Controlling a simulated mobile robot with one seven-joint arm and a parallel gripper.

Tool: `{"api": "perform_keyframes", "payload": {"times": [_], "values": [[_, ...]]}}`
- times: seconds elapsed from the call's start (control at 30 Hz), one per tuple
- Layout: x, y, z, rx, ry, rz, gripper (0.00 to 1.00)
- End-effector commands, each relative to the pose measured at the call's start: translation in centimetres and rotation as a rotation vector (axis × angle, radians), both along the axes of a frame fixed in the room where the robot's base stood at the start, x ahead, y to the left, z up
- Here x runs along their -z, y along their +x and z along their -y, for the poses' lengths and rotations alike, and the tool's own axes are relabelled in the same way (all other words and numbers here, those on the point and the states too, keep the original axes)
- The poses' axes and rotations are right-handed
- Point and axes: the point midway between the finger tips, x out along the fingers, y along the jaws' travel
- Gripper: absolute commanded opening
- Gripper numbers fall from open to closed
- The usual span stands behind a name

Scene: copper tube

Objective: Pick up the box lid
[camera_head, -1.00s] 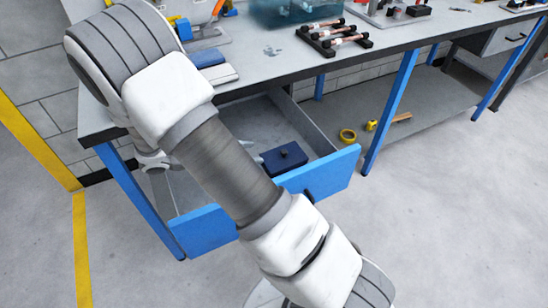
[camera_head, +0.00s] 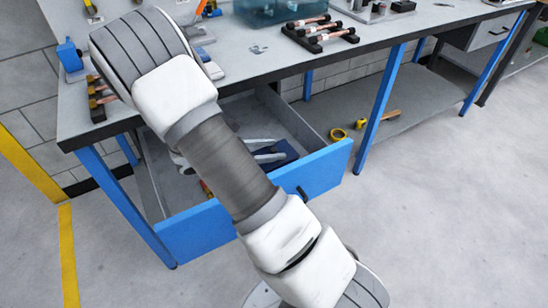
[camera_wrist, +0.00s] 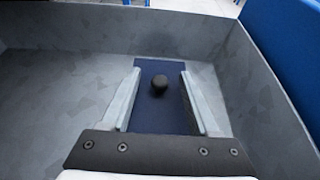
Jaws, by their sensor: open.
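The box lid (camera_wrist: 158,115) is dark blue with a round black knob (camera_wrist: 159,83) on top. It lies inside the open grey drawer (camera_wrist: 60,95). In the wrist view my gripper (camera_wrist: 158,78) is open, with one finger on each side of the knob and nothing held. Whether the fingers touch the lid cannot be told. In the head view my gripper (camera_head: 268,150) reaches into the drawer over the dark blue box (camera_head: 285,152), which my arm and fingers partly hide.
The drawer's blue front (camera_head: 320,172) stands out from the workbench (camera_head: 240,62), whose top overhangs the drawer's back. Copper tubes on a rack (camera_head: 318,32) lie on the bench. The drawer walls are close around my gripper.

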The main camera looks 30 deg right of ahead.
Motion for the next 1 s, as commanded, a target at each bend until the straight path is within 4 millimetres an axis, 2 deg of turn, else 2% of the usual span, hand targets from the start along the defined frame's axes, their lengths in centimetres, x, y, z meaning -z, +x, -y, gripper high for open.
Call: {"api": "perform_keyframes", "payload": {"times": [0.1,0.3,0.63,1.0], "values": [[0.53,0.01,1.05,0.001,0.0,-0.001,0.61],[0.44,0.03,1.06,0.0,0.0,-0.001,0.59],[0.43,0.03,1.03,-0.001,0.0,-0.001,0.0],[0.39,0.03,1.03,-0.001,0.0,-0.001,0.0]]}}
